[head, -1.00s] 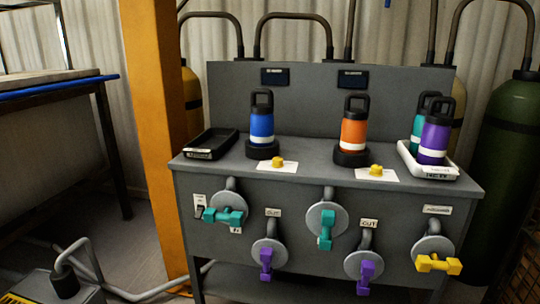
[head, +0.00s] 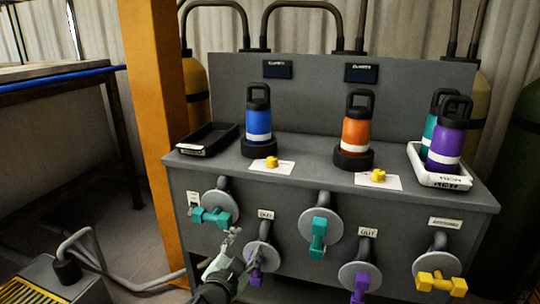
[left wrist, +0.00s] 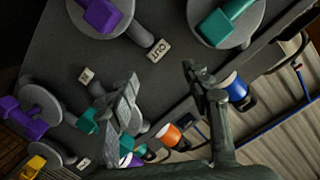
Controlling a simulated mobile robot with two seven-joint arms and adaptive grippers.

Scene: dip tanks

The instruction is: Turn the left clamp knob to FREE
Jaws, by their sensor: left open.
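The left clamp knob (head: 271,162) is a small yellow knob on a white card on the bench top. It stands in front of the blue bottle (head: 258,120), which sits upright in a black collar. A similar right clamp knob (head: 378,176) is in front of the orange bottle (head: 356,130). My left gripper (head: 238,246) is open and empty, below the bench top in front of the panel, near the left purple valve handle (head: 256,267). It is apart from the left knob. The left wrist view shows its two spread fingers (left wrist: 158,85); I cannot make out the knob there.
Teal handles (head: 212,216) (head: 318,238), another purple handle (head: 360,288) and a yellow handle (head: 441,284) stick out of the panel. A black tray (head: 208,139) is at the bench's left end. A white tray (head: 446,181) with two bottles is at the right. An orange post (head: 150,120) stands left.

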